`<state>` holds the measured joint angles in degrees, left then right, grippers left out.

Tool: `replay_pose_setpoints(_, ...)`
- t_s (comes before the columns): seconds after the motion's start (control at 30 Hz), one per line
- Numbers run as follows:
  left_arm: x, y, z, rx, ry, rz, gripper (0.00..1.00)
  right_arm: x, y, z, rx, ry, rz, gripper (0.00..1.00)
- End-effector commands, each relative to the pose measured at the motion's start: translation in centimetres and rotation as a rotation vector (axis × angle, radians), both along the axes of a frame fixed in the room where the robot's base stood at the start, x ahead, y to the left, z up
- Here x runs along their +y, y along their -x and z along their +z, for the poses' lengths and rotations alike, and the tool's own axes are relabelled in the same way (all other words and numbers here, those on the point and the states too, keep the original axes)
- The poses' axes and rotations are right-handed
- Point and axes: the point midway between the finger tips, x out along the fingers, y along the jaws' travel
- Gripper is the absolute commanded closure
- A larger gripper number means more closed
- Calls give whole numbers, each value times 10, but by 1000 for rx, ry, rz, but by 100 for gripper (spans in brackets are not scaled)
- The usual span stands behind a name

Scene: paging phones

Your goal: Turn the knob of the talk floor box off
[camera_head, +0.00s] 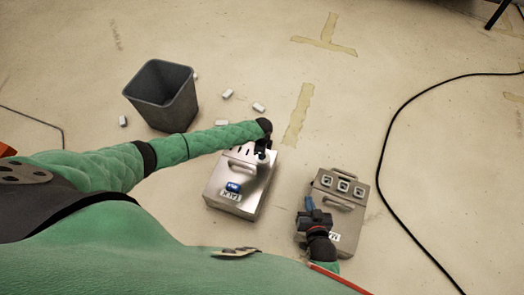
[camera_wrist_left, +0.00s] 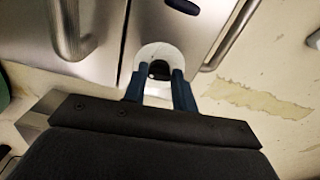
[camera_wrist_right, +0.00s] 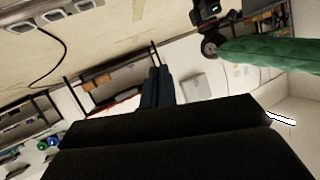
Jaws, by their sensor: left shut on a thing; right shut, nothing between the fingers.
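The talk floor box (camera_head: 221,205) is a silver metal box with a handle, a blue part and a label, left of a second box. My left arm reaches over its far end, and my left gripper (camera_head: 262,146) is there. In the left wrist view, my left gripper (camera_wrist_left: 160,80) is shut on a dark knob (camera_wrist_left: 160,69) set on a white round plate, with its fingers on either side. The knob's pointer direction cannot be told. My right gripper (camera_head: 312,218) is shut and empty near the second box (camera_head: 326,205); its fingers also show in the right wrist view (camera_wrist_right: 156,78).
The second box carries several square sockets and a handle. A dark bin (camera_head: 160,94) stands at the upper left, with several small white blocks around it. A black cable (camera_head: 384,150) curves across the floor at the right. Open floor lies beyond the boxes.

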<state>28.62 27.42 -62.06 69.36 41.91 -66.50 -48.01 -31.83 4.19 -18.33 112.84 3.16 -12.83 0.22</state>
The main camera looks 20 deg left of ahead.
Motion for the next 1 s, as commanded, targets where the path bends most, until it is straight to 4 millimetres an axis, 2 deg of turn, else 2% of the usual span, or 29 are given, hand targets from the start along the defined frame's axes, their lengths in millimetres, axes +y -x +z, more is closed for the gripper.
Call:
replay_pose_setpoints(0.03, 1, 1, 1, 2, -2, 15, 96, -1, 12, -19, 67, 15, 6, 100)
replay_pose_setpoints(0.2, 1, 1, 1, 2, -1, 66, 96, -7, 56, -80, 281, 56, 26, 100)
replay_pose_setpoints(0.4, 1, 1, 1, 1, -1, 120, 96, -14, 106, -132, 485, 95, 46, 100)
replay_pose_setpoints(0.77, 0, 2, 2, 2, -1, 232, 96, -13, 105, -117, 487, 95, 49, 100)
replay_pose_setpoints(1.0, 0, 4, 4, 4, -2, 405, 96, -12, 105, -93, 488, 95, 51, 100)
